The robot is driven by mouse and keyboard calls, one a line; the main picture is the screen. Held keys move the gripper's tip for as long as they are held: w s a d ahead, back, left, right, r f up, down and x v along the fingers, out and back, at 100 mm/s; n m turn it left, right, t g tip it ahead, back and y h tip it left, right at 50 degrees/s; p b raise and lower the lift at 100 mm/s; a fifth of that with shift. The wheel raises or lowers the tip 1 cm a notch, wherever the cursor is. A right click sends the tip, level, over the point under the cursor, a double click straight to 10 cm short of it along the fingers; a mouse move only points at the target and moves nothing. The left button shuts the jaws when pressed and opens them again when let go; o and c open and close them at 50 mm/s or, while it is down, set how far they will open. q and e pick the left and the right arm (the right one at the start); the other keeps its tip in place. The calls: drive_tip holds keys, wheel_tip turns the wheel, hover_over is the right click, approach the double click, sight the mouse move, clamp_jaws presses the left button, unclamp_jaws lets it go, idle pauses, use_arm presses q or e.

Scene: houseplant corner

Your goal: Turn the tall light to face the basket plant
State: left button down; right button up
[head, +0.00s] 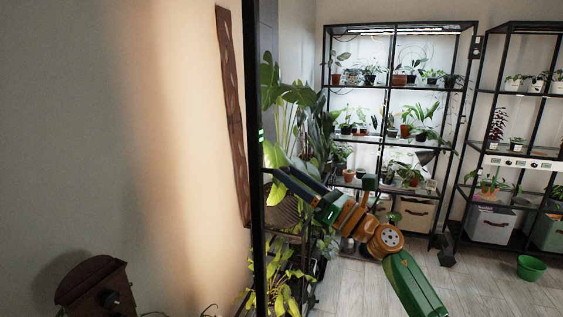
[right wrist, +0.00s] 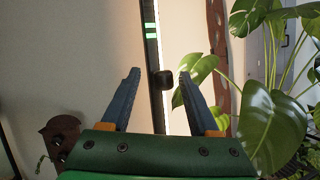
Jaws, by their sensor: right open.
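The tall light (head: 258,90) is a thin black upright post with green marks, left of the middle in the head view. In the right wrist view the tall light (right wrist: 152,60) shows a bright strip along its edge and a black knob (right wrist: 163,80). My right gripper (head: 277,172) is open at the post. In the wrist view its fingers (right wrist: 158,75) lie either side of the knob, with gaps on both sides; contact is not visible. The basket plant (head: 283,209), large-leaved in a dark woven basket, stands just right of the post, partly behind my gripper. My left gripper is out of view.
A warm glow lies on the wall (head: 165,130) left of the post. A brown wooden object (head: 92,285) is at lower left. Lit plant shelves (head: 400,86) stand behind, and a green pot (head: 531,268) is on open floor at right.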

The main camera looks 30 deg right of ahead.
drive_tip(key=shift+x, duration=1.25)
drive_tip(key=shift+w+d+f, duration=0.1)
drive_tip(key=shift+w+f, duration=0.2)
drive_tip(key=shift+f, duration=0.05)
drive_tip(key=shift+s+r, duration=0.1)
drive_tip(key=shift+s, duration=0.1)
clamp_jaws()
